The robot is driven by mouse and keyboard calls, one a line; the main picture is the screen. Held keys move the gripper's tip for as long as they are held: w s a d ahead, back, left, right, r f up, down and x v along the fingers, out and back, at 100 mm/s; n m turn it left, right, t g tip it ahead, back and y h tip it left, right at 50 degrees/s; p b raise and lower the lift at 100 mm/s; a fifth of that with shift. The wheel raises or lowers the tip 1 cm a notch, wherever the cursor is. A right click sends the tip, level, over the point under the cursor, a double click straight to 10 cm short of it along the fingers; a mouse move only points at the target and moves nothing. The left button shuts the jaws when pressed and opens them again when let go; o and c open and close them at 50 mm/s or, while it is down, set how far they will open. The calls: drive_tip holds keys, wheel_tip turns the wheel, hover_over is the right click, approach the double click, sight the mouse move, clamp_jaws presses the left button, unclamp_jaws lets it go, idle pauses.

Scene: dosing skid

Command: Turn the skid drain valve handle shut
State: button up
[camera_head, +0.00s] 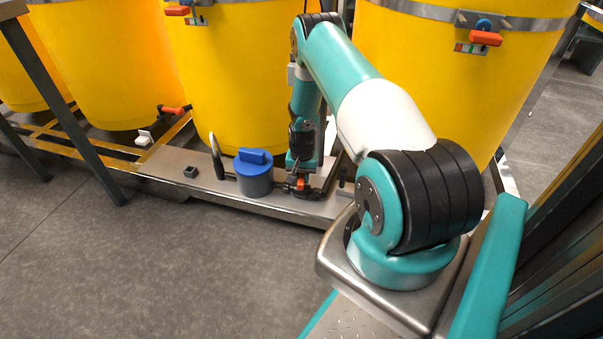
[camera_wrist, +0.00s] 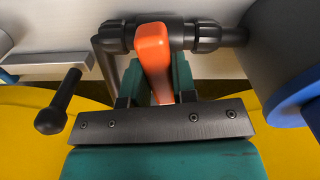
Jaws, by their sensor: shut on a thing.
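The drain valve handle (camera_wrist: 153,48) is an orange lever on a black pipe fitting (camera_wrist: 208,37). In the wrist view it points from the pipe toward my gripper, across the pipe's line. My gripper (camera_wrist: 158,82) is shut on the handle, with a teal finger on each side of it. In the head view only a small part of the orange handle (camera_head: 299,185) shows below my gripper (camera_head: 299,175), low over the skid. The valve body is partly hidden under the handle.
A grey pump with a blue cap (camera_head: 253,160) stands close left of my gripper in the head view. A black upright stub (camera_head: 218,165) is beside it. Yellow tanks (camera_head: 225,85) rise behind. The steel skid plate (camera_head: 165,165) runs below; open floor lies in front.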

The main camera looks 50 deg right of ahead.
sight(302, 176)
drive_tip(key=shift+m+p, duration=0.35)
drive_tip(key=shift+m, duration=0.65)
drive_tip(key=o, duration=0.9)
drive_tip(key=shift+r, duration=0.1)
wheel_tip(302, 176, up, 17)
drive_tip(key=p, duration=0.6)
drive_tip(key=shift+r+p, duration=0.15)
drive_tip(key=shift+p, duration=0.2)
